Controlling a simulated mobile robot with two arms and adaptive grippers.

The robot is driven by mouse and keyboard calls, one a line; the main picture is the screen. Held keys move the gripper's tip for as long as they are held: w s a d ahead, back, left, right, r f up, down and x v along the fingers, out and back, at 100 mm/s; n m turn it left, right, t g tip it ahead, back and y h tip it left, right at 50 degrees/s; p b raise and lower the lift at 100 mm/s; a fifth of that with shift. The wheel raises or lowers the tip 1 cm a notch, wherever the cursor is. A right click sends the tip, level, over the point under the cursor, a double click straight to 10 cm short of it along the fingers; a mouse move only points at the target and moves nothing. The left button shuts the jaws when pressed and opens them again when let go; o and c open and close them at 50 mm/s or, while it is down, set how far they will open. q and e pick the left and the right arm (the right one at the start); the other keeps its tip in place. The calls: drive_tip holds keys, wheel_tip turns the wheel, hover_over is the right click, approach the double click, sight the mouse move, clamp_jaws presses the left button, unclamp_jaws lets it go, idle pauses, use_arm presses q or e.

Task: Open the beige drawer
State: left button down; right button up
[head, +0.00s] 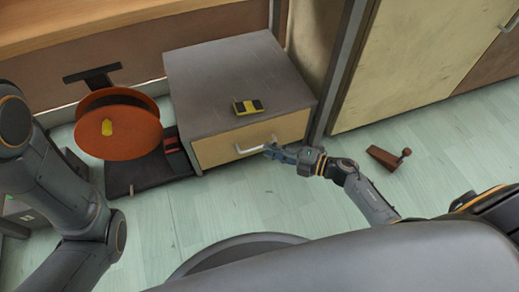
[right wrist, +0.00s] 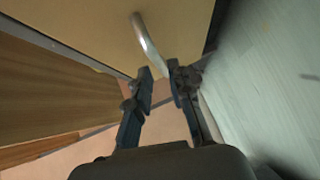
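The beige drawer (head: 222,146) is in the front of a low grey cabinet (head: 235,75) and looks closed. Its pale curved handle (head: 250,150) is on the drawer front. My right gripper (head: 270,151) is at the handle's right end. In the right wrist view, the handle (right wrist: 147,42) runs down toward the fingertips of my right gripper (right wrist: 159,68). The fingers are apart with a gap between them. I cannot tell whether they touch the handle. The drawer front (right wrist: 90,25) fills the top of that view. My left arm shows at the left, but its gripper is out of view.
A yellow and black object (head: 248,106) lies on the cabinet top. An orange round thing (head: 118,135) on a dark base stands left of the cabinet. A brown wedge (head: 384,157) lies on the floor to the right. Floor in front of the drawer is clear.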

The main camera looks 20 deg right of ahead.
sight(259, 147)
drive_tip(key=shift+b+x, duration=0.7)
drive_tip(key=shift+x, duration=1.65)
clamp_jaws()
